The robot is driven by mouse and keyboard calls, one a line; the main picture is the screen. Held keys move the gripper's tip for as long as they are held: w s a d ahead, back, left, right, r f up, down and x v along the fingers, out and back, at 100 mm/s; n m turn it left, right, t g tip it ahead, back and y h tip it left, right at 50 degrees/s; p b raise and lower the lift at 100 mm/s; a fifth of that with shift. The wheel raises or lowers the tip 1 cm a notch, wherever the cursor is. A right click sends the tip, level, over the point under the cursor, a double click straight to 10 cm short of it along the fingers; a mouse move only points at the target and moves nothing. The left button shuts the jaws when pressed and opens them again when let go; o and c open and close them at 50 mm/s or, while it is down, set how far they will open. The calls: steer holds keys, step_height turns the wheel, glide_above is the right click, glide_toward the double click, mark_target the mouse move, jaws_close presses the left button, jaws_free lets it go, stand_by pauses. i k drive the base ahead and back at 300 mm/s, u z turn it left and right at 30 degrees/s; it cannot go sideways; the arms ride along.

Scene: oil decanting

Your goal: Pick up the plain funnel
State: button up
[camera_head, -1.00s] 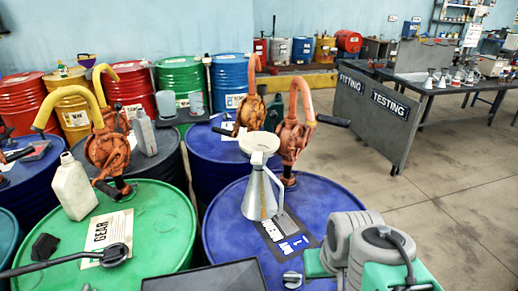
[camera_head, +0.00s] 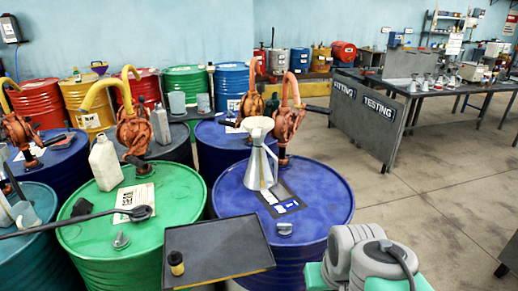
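A grey conical metal vessel (camera_head: 261,168) with a side handle and a pale flared top stands upright on the near blue drum (camera_head: 320,196). It is the most funnel-like thing nearby, but I cannot tell if it is the plain funnel or a pouring jug. A small purple funnel-like shape (camera_head: 99,67) shows on the yellow drum at the back left. Grey rounded parts with green at the bottom right look like my arm. My gripper is not in view.
A dark tray (camera_head: 190,238) with a small dark bottle (camera_head: 176,263) is in front. A green drum (camera_head: 165,215) holds a cream jug (camera_head: 105,164) and an orange pump (camera_head: 134,134). Another orange pump (camera_head: 286,124) stands behind the vessel. Open floor lies right.

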mark_target(250, 124)
steer(key=k, duration=0.25)
steer(key=z, duration=0.95)
steer(key=i, duration=0.95)
steer(key=u, duration=3.1)
steer(key=i, duration=0.5)
steer(key=z, duration=0.05)
